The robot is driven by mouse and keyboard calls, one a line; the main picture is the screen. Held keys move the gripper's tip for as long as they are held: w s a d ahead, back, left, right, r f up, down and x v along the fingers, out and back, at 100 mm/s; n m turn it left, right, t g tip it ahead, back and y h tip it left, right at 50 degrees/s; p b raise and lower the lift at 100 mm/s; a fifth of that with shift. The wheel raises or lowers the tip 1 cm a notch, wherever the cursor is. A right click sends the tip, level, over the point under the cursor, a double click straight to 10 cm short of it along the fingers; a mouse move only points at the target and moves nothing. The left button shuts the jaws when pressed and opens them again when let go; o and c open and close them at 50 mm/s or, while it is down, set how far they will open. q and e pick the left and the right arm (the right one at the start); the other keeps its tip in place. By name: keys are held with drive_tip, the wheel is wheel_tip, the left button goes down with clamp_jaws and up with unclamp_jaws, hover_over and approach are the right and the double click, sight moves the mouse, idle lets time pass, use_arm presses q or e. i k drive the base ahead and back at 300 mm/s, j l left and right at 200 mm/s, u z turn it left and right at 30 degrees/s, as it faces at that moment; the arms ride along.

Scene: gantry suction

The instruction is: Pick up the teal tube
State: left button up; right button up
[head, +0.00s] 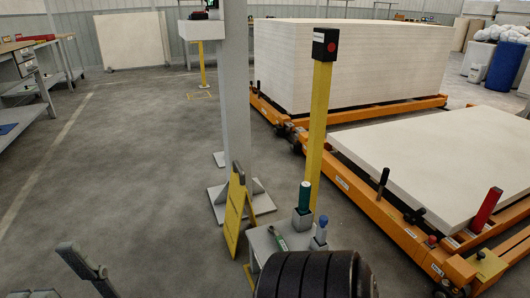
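The teal tube (304,197) stands upright with a pale cap, in a square grey holder on a small grey stand (262,246). Its lower end is hidden in the holder. My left gripper (49,270) is at the bottom left corner, partly cut off by the frame edge. Its fingers show apart with nothing between them, well to the left of the tube and far from touching it.
A white-and-blue tube (321,231) stands beside the teal one; a green marker-like item (278,239) lies left. A yellow post (319,135), grey column (235,90) and yellow sign (235,212) rise nearby. Left floor is clear.

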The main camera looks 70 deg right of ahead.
sight(306, 187)
drive_tip(key=i+j+z, duration=0.45)
drive_tip(key=i, duration=0.3)
drive_tip(key=i+l+z, duration=0.1)
drive_tip(key=i+z, duration=0.15)
drive_tip(key=z, duration=0.25)
drive_tip(key=i+z, duration=0.25)
drive_tip(key=z, duration=0.25)
drive_tip(key=i+z, duration=0.25)
drive_tip(key=z, duration=0.25)
drive_tip(key=i+j+z, duration=0.25)
drive_tip(key=z, duration=0.25)
drive_tip(key=i+j+z, duration=0.2)
drive_tip(key=z, duration=0.25)
drive_tip(key=i+j+z, duration=0.5)
drive_tip(key=j+z, duration=0.2)
drive_tip(key=z, duration=0.15)
drive_tip(key=i+j+z, duration=0.15)
drive_tip(key=j+z, duration=0.25)
